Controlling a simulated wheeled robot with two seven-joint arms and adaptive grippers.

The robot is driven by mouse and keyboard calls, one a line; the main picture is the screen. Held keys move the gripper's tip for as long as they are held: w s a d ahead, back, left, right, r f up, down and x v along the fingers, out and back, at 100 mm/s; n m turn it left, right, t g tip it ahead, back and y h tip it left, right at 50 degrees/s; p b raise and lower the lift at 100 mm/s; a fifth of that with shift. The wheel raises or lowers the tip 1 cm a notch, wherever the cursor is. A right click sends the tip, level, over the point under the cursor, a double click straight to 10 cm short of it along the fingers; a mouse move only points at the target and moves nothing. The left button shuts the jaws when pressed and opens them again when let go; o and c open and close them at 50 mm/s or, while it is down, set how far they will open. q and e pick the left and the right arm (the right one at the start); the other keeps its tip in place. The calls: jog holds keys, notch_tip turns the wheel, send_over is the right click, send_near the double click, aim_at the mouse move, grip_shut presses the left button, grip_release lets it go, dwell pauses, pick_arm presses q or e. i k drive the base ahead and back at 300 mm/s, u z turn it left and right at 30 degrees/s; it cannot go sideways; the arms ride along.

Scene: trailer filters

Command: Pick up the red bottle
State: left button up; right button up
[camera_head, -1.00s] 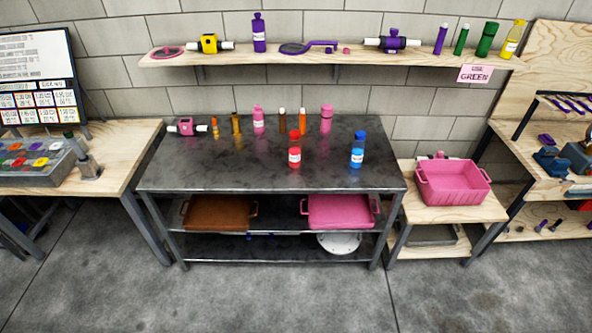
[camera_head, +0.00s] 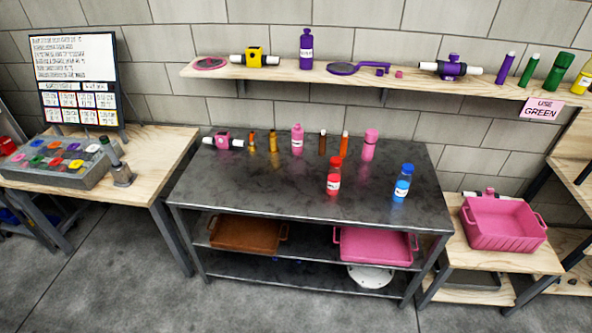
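The red bottle (camera_head: 334,177) stands upright on the dark metal table (camera_head: 250,190), right of the middle and near the front edge. Neither of my grippers shows in the head view.
Behind the red bottle stand a pink bottle (camera_head: 297,139), a brown tube (camera_head: 322,143), an orange tube (camera_head: 344,145) and a pink container (camera_head: 368,145). A wall shelf (camera_head: 290,76) hangs above. A pink crate (camera_head: 503,225) sits at the right. Floor in front is clear.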

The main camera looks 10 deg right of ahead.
aim_at(334, 174)
jog(key=u, duration=0.1)
jog(key=i, duration=1.05)
jog(key=z, duration=0.4)
